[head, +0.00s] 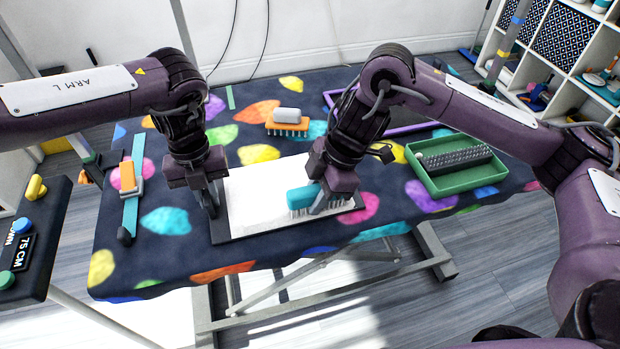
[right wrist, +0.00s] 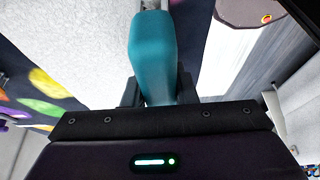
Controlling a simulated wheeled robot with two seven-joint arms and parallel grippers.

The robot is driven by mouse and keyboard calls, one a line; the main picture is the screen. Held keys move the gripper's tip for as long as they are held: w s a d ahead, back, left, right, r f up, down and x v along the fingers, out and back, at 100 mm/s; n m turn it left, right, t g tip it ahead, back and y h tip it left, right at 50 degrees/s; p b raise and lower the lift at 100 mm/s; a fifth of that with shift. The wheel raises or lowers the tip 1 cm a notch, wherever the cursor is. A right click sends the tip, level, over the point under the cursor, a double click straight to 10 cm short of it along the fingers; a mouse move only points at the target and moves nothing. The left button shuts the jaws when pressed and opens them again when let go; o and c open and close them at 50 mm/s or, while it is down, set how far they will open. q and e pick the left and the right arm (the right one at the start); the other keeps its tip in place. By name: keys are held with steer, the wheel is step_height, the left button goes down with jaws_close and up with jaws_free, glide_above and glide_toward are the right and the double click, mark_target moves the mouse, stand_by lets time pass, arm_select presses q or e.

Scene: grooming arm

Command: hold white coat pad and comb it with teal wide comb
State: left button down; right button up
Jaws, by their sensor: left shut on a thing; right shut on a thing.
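The white coat pad (head: 262,199) lies flat on a dark board in the middle of the patterned table. My left gripper (head: 212,207) is at the pad's left edge, shut on it there. My right gripper (head: 322,205) is shut on the teal wide comb (head: 300,197). The comb is over the right part of the pad with its pale teeth pointing down; whether the teeth touch the pad is hard to tell. In the right wrist view the comb's teal handle (right wrist: 152,55) sits between the fingers, with the white pad (right wrist: 70,45) to its left.
An orange comb with a white handle (head: 288,122) stands behind the pad. A green tray (head: 477,181) holding a dark ridged item is at the right. A teal strap with an orange piece (head: 130,190) lies at the left. A control panel (head: 22,250) stands left of the table.

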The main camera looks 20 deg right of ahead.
steer(key=shift+s, duration=0.4)
steer(key=shift+f, duration=0.1)
step_height(320, 180, up, 7)
steer(key=shift+w, duration=0.1)
steer(key=shift+r, duration=0.6)
steer(key=shift+r, duration=0.1)
step_height(320, 180, up, 8)
stand_by(0.9)
